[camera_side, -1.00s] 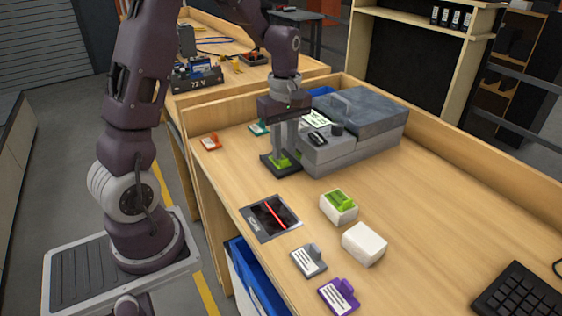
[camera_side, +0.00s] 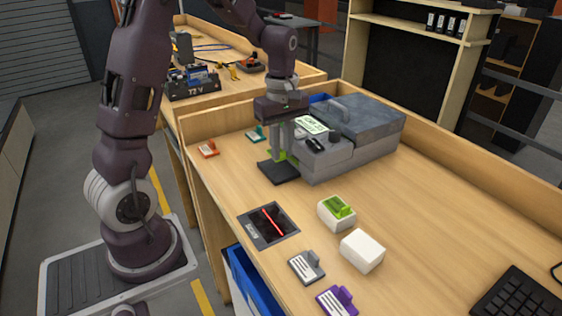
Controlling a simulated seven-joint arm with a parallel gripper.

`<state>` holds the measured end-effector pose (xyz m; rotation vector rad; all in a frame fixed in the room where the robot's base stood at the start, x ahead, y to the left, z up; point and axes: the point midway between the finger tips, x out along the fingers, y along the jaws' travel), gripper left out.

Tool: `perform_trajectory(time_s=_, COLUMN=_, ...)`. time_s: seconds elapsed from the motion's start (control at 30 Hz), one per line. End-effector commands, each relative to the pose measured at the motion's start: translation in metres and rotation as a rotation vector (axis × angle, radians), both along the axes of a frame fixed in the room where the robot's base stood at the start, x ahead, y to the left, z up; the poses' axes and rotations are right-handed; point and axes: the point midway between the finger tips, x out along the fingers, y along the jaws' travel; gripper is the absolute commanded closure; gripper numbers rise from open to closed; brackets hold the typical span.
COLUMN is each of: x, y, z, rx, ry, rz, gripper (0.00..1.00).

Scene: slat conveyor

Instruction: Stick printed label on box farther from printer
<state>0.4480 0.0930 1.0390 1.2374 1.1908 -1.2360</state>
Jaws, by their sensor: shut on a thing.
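My gripper (camera_side: 280,149) is shut on a small green piece (camera_side: 272,154), held just above a black pad (camera_side: 279,173) beside the printer; the fingers hide most of it. The grey printer (camera_side: 348,150) has a pale printed label (camera_side: 312,124) showing at its near left part. Two white boxes stand on the bench. The nearer one to the printer (camera_side: 335,218) has a green tabbed piece on top (camera_side: 339,205). The box farther from the printer (camera_side: 362,250) has a bare white top.
A dark scanner plate with a red line (camera_side: 267,225) lies left of the boxes. Grey (camera_side: 306,267), purple (camera_side: 337,301), orange (camera_side: 208,150) and teal (camera_side: 255,134) tabbed tags lie on the bench. A keyboard (camera_side: 519,297) is at the right. The bench between boxes and keyboard is clear.

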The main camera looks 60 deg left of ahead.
Motion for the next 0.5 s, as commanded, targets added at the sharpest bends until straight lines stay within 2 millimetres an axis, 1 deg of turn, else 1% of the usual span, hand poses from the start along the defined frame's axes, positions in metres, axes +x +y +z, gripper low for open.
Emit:
perform_trajectory(time_s=0.03, x=0.001, y=0.000, z=0.014, rx=0.003, ry=-0.006, rz=-0.002, gripper=0.91)
perform_trajectory(time_s=0.1, x=0.001, y=0.000, z=0.030, rx=0.003, ry=-0.005, rz=-0.001, gripper=0.91)
perform_trajectory(time_s=0.27, x=0.001, y=0.000, z=0.058, rx=0.002, ry=-0.003, rz=-0.001, gripper=0.91)
perform_trajectory(time_s=0.5, x=0.001, y=0.000, z=0.104, rx=0.001, ry=-0.003, rz=-0.002, gripper=0.91)
